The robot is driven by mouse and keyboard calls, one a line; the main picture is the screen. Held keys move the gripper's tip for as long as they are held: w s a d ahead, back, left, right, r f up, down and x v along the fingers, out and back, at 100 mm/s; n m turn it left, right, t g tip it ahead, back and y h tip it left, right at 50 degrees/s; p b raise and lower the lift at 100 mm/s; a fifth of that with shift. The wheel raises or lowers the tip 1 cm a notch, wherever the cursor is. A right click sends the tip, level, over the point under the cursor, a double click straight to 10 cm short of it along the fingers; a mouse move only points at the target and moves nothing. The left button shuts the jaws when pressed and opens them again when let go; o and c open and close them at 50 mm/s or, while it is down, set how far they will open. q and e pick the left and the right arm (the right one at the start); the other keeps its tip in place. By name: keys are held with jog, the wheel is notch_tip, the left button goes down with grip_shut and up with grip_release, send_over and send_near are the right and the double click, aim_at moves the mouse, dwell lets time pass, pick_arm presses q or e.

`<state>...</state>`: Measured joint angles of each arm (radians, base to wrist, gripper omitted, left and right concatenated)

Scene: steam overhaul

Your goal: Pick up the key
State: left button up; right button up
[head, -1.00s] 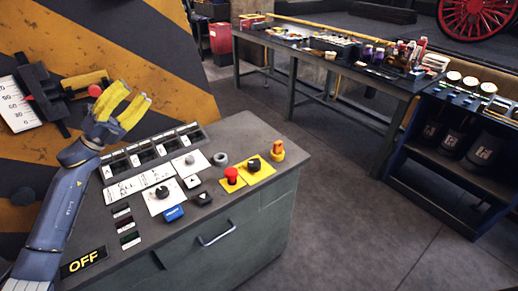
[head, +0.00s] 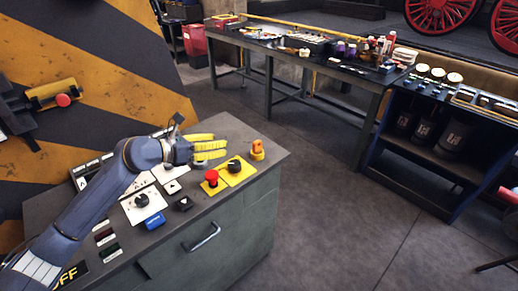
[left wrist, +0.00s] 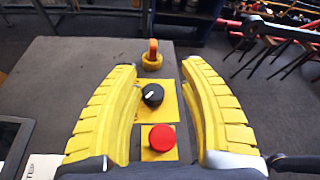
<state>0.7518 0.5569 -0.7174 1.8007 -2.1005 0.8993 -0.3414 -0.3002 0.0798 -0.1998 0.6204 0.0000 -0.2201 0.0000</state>
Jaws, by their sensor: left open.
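An orange upright piece on a round yellow base (head: 257,149), which I take to be the key, stands at the far right corner of the console top (head: 232,130). In the left wrist view the orange piece (left wrist: 153,47) shows upright, beyond and between the fingertips. My left gripper (head: 224,149) is open and empty above the console, its yellow fingers pointing at the orange piece, apart from it. The left fingers (left wrist: 158,68) also frame a black rotary knob (left wrist: 152,94) and a red button (left wrist: 161,138). My right gripper is not in view.
The red button (head: 211,177) and black knob (head: 234,166) sit on yellow plates just below my fingers. A blue button (head: 154,220) is nearer the front. A workbench with tools (head: 268,82) and a dark blue shelf cabinet (head: 376,162) stand beyond open floor.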

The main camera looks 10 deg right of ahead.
aim_at(256, 142)
pick_arm(q)
jog(key=shift+m+y, duration=0.6)
jog(key=shift+m, duration=0.1)
jog(key=x, duration=1.9)
jog(key=shift+w+d+f, duration=0.15)
jog(key=shift+w, duration=0.1)
jog(key=shift+t, duration=0.3)
grip_shut()
